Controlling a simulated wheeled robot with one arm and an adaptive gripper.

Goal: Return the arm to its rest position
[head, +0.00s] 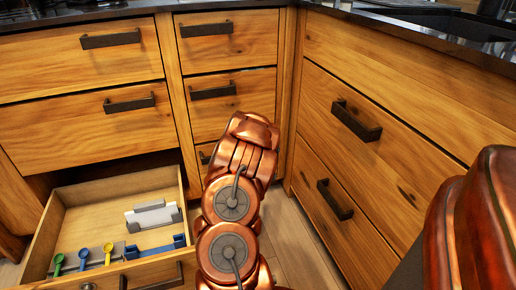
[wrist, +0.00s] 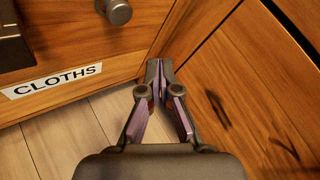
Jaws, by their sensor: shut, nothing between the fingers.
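My gripper (wrist: 158,72) shows in the wrist view with its fingertips together and nothing between them. It points down at the corner where two wooden cabinet faces meet above the floor. In the head view my copper-coloured arm rises in the middle, in front of the cabinet corner, and hides my gripper. The arm stands just right of an open drawer (head: 193,222).
The open drawer holds several coloured spoons, a grey-white holder (head: 153,216) and a blue item (head: 165,247). Closed drawers with dark handles (head: 356,121) line both sides. A "CLOTHS" label (wrist: 52,80) is on a front at left. Some floor (head: 290,245) is clear.

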